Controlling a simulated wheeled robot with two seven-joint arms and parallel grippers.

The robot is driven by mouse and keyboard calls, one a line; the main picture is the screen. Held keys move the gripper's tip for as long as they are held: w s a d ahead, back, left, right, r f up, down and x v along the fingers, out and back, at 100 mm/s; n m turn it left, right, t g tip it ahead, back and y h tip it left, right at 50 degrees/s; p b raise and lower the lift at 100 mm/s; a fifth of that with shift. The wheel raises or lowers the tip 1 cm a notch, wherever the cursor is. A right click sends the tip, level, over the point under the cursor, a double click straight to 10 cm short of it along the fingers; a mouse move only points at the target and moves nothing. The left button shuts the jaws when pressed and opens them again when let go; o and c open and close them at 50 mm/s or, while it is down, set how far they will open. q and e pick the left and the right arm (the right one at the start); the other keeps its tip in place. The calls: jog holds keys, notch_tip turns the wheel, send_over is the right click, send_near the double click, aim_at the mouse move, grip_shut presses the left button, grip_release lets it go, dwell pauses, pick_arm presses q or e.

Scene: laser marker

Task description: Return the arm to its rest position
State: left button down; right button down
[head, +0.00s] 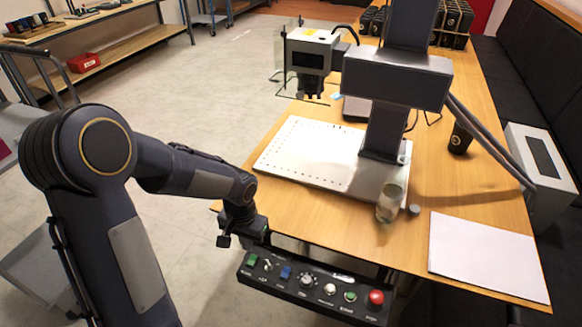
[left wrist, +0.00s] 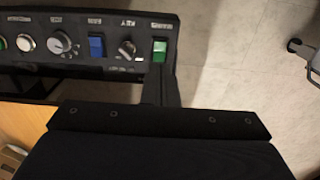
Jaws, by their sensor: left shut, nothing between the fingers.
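My left arm comes in from the left in the head view, bent at the elbow. Its gripper (head: 243,232) is at the left end of the black control panel (head: 310,284), by the table's front edge. In the left wrist view the fingers (left wrist: 160,88) are together and empty, just below the green switch (left wrist: 159,51). Whether they touch the panel I cannot tell. The panel also carries a blue switch (head: 285,272), knobs, other buttons and a red button (head: 376,297). My right gripper is not in view.
The wooden table (head: 455,195) holds the laser marker (head: 395,78) on its white plate (head: 305,150), a glass jar (head: 389,203), a black cup (head: 461,137) and white paper (head: 485,255). Open floor (head: 200,100) lies left of the table. A workbench (head: 110,45) stands at the back left.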

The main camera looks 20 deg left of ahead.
pick_arm(q)
jog(key=s+d+r+n+t+h+p, duration=0.2)
jog(key=s+d+r+t+h+p, duration=0.1)
jog(key=s+r, duration=1.4)
notch_tip(320, 180, up, 4)
jog(key=d+t+p, duration=0.1)
jog(key=t+p, duration=0.1)
jog(key=shift+n+t+h, duration=0.3)
jog(key=shift+h, duration=0.1)
jog(key=shift+d+f, duration=0.1)
